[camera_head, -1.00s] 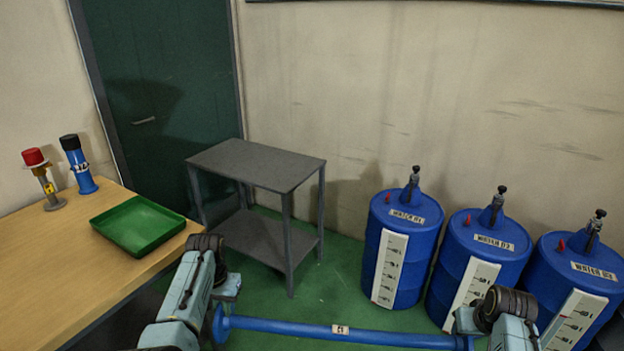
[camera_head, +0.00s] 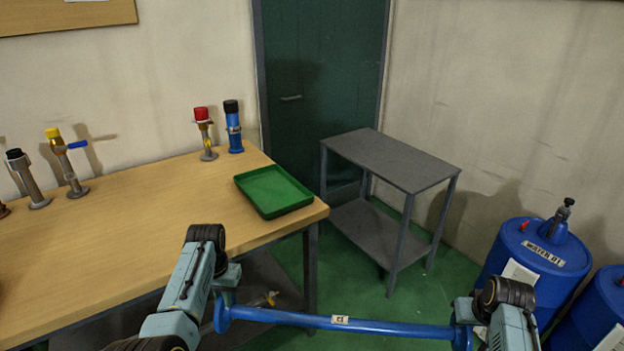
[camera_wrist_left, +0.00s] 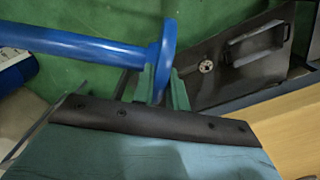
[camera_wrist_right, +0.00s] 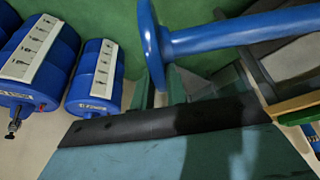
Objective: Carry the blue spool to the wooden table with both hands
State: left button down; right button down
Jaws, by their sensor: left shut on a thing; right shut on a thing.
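The blue spool (camera_head: 385,328) is a long blue pipe with a flange at each end and a small white label. It is held roughly level in front of me, above the green floor. My left gripper (camera_head: 224,292) is shut on its left flange, which also shows between the fingers in the left wrist view (camera_wrist_left: 168,58). My right gripper (camera_head: 464,320) is shut on the right flange, seen in the right wrist view (camera_wrist_right: 150,45). The wooden table (camera_head: 120,222) stands at the left, and the spool's left end is by its front right side.
A green tray (camera_head: 272,190) lies on the table's right end. A red-topped fitting (camera_head: 206,135) and a blue cylinder (camera_head: 234,128) stand behind it. Several fittings stand farther left. A grey cart (camera_head: 405,165) stands ahead, and blue water drums (camera_head: 535,262) at the right.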

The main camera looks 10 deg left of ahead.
aim_at(136, 209)
jog(key=u, duration=1.4)
jog(key=i, duration=0.5)
